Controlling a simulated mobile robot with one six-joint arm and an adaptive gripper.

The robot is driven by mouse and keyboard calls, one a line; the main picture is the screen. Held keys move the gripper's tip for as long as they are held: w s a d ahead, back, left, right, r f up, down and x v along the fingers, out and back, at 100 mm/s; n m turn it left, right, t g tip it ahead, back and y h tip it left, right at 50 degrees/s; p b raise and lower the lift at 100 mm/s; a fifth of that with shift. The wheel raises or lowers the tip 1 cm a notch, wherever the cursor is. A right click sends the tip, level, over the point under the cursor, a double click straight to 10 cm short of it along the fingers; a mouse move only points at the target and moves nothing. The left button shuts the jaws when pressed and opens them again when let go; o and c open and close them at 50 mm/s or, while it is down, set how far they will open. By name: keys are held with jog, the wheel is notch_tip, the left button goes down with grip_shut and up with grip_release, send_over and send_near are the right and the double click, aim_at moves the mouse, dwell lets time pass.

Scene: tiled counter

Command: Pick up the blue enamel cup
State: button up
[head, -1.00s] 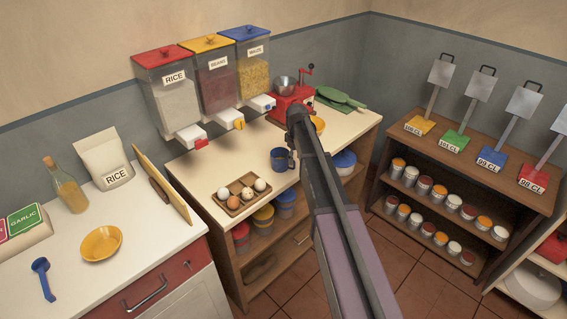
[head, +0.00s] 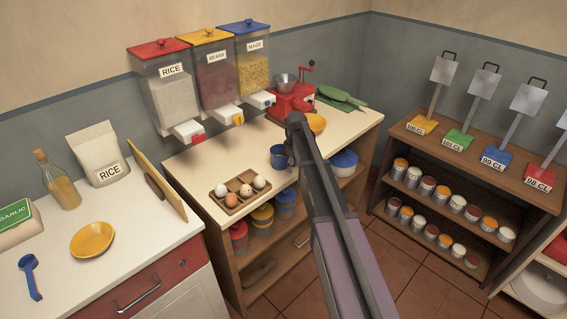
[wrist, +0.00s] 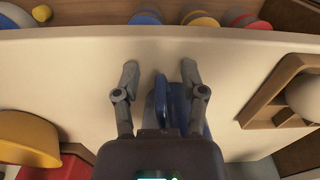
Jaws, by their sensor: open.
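The blue enamel cup (head: 278,157) stands on the cream counter (head: 215,160), just left of my arm in the head view; my arm hides its right side. In the wrist view, my gripper (wrist: 160,75) is open. The cup's handle (wrist: 161,98) shows between the two fingers, and the cup's body (wrist: 182,100) lies partly behind the right finger and the gripper housing. I cannot tell whether a finger touches the cup. In the head view my gripper is hidden behind my arm.
An egg tray (head: 226,206) sits left of the cup. A yellow bowl (head: 315,123) and red grinder (head: 291,104) stand behind my arm. Dispensers (head: 217,75) overhang the counter's back.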

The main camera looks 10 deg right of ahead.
dwell(0.6)
grip_shut()
